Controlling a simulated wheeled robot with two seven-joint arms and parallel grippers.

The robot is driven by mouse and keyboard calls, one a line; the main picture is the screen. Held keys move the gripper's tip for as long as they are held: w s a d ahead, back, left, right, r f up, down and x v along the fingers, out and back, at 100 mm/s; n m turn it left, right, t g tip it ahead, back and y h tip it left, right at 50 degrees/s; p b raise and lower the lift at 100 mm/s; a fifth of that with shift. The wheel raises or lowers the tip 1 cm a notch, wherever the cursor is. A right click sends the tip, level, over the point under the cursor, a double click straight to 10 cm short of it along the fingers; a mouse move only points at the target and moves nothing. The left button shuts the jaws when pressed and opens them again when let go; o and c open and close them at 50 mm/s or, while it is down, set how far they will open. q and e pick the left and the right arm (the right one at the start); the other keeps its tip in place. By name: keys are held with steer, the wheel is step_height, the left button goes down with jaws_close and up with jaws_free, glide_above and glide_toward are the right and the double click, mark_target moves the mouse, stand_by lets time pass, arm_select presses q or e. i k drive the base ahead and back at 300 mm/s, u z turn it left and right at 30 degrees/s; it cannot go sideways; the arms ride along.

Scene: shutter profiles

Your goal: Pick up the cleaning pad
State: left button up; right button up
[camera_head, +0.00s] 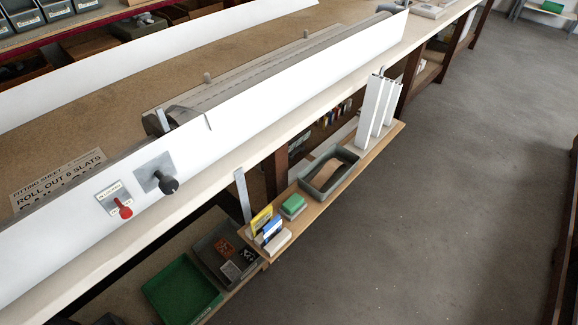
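A green pad-like block (293,202) with a pale base lies on the narrow wooden shelf along the front of the bench; it looks like the cleaning pad. A blue and white block (270,230) and a white block (278,241) stand close together near the shelf's left end, by a yellow card or packet (261,219). They are too small to identify surely. Neither of my grippers is in view.
A grey open tray (313,190) lies right of the green block, and white upright profiles (372,112) stand at the shelf's far end. A green bin (182,291) and grey bin (208,243) sit below. Grey floor (440,210) is clear at right.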

mark_target(294, 206)
steer(key=u, duration=2.8)
steer(key=k, duration=1.05)
steer(key=z, duration=1.35)
steer(key=i, duration=0.5)
